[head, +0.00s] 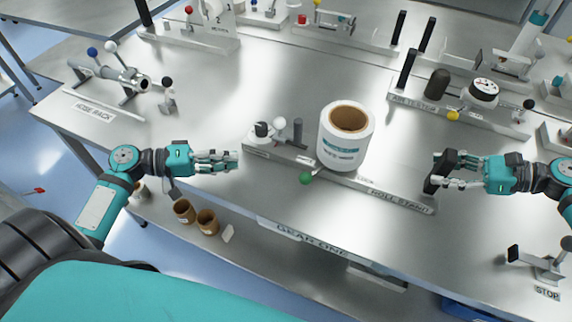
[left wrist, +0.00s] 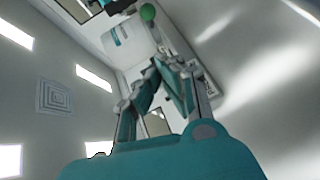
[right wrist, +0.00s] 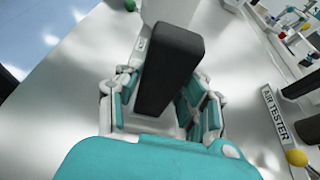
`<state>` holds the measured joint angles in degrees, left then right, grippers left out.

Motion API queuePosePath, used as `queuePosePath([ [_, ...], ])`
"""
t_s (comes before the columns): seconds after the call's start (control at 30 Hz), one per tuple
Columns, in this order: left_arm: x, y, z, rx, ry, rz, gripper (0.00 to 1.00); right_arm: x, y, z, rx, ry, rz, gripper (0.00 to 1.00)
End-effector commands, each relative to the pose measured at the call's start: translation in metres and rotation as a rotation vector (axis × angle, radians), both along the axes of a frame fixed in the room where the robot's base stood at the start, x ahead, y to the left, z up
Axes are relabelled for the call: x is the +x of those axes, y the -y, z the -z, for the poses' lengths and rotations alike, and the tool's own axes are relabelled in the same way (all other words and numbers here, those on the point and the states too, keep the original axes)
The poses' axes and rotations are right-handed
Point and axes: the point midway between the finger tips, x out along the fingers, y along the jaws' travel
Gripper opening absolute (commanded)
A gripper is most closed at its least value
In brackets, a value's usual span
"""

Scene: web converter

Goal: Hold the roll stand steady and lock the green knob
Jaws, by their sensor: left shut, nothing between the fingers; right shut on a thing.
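The roll stand (head: 400,203) is a long flat base with a label on its front edge. It bears a large white roll (head: 343,150) with a brown core, standing upright. The green knob (head: 305,178) sticks out at the stand's front, left of the roll; it also shows in the left wrist view (left wrist: 148,12). My right gripper (head: 440,172) is shut on a black handle (right wrist: 172,65) at the stand's right end. My left gripper (head: 236,160) is shut and empty, just left of the stand and apart from the knob.
A small black-topped part and a white ball knob (head: 280,123) sit at the stand's left end. A hose rack (head: 110,75) stands at the back left, an air tester (head: 483,92) at the back right, a stop lever (head: 540,262) at the front right. Bare table lies before my left gripper.

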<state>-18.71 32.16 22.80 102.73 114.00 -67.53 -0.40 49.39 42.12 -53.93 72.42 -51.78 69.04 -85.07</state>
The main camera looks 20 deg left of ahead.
Motion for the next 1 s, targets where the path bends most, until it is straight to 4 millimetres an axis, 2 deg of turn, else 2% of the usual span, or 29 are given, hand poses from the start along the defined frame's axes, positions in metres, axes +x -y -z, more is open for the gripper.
queuePosePath([
  [0.03, -0.001, 0.003, 0.0, -0.027, -0.003, 0.001, 0.0, -0.005, 0.001, 0.012, -0.016, -0.016, -0.008, 0.0],
  [0.4, -0.002, 0.004, -0.002, -0.041, -0.004, 0.004, 0.0, -0.005, 0.001, 0.012, -0.016, -0.016, -0.008, 0.0],
  [0.53, 0.002, 0.011, -0.001, -0.042, -0.004, 0.005, 0.0, -0.005, 0.001, 0.012, -0.016, -0.016, -0.008, 0.0],
  [0.67, 0.014, 0.027, 0.001, -0.041, -0.002, 0.006, 0.0, -0.005, 0.001, 0.012, -0.016, -0.016, -0.008, 0.0],
  [1.0, 0.055, 0.085, 0.011, -0.041, -0.001, 0.006, 0.0, -0.005, 0.001, 0.012, -0.016, -0.016, -0.008, 0.0],
])
